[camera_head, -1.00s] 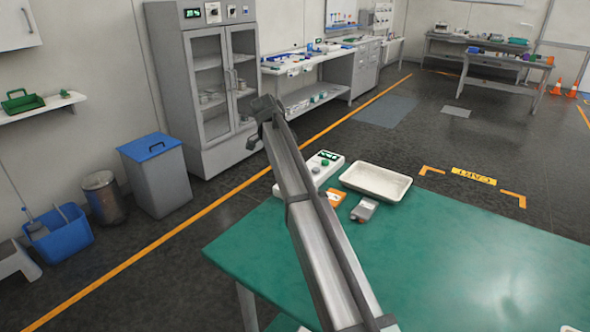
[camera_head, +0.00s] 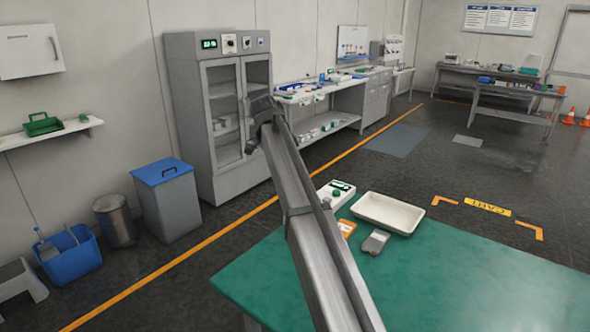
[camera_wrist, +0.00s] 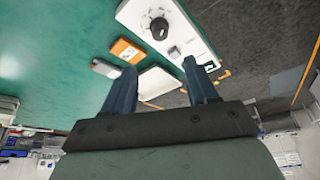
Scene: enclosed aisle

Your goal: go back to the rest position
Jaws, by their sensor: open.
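My gripper shows in the wrist view (camera_wrist: 160,80) with its two dark blue fingers spread apart and nothing between them. In the head view my arm reaches up from the bottom over the green table (camera_head: 470,275), and its end is raised beyond the table's far left side. The gripper's fingers are not clearly seen in the head view. The gripper is clear of the things on the table.
The table carries a white tray (camera_head: 388,213), a white device with a knob (camera_wrist: 165,30), an orange item (camera_head: 346,228) and a grey item (camera_head: 376,241). A grey glass-door cabinet (camera_head: 215,120) stands behind my arm. A blue-lidded bin (camera_head: 167,200) stands left.

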